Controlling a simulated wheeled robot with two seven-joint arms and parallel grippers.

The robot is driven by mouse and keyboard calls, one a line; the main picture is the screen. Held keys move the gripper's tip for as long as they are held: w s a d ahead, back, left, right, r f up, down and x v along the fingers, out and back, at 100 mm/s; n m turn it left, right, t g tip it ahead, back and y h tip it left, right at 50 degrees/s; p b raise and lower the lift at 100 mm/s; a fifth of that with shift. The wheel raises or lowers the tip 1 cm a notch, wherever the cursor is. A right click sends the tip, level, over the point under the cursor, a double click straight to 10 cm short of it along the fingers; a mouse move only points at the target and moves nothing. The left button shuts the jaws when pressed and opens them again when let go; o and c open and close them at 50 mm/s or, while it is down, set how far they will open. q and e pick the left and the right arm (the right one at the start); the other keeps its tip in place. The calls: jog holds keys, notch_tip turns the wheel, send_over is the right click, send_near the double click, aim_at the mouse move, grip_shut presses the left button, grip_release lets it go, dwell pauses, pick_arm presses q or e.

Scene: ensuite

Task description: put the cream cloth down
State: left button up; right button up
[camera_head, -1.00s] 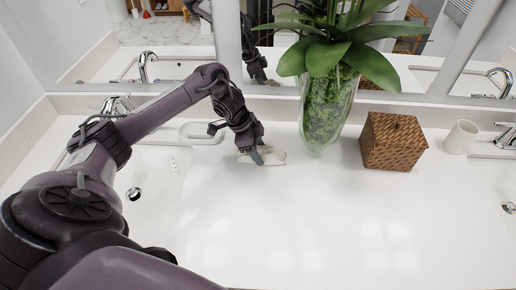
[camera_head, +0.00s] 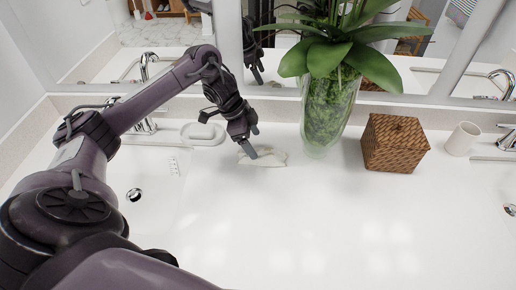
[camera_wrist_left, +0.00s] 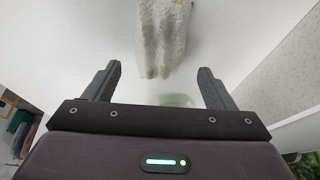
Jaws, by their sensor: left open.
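The cream cloth (camera_head: 265,158) lies in a small crumpled heap on the white counter, left of the glass vase. My left gripper (camera_head: 252,143) is just above and at the left side of the cloth in the head view. In the left wrist view, the cloth (camera_wrist_left: 160,35) hangs into the picture from the top, beyond the fingertips. The left gripper (camera_wrist_left: 158,82) has its two fingers wide apart with nothing between them. My right gripper does not show.
A tall glass vase (camera_head: 323,112) with a leafy plant stands right of the cloth. A brown woven box (camera_head: 395,143) and a white cup (camera_head: 462,138) are farther right. Sinks lie at both ends, and a mirror runs along the back. The front middle of the counter (camera_head: 300,220) is clear.

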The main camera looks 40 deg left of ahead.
pick_arm(q)
jog(key=p+v, duration=0.1)
jog(key=v, duration=0.6)
jog(key=shift+p, duration=0.3)
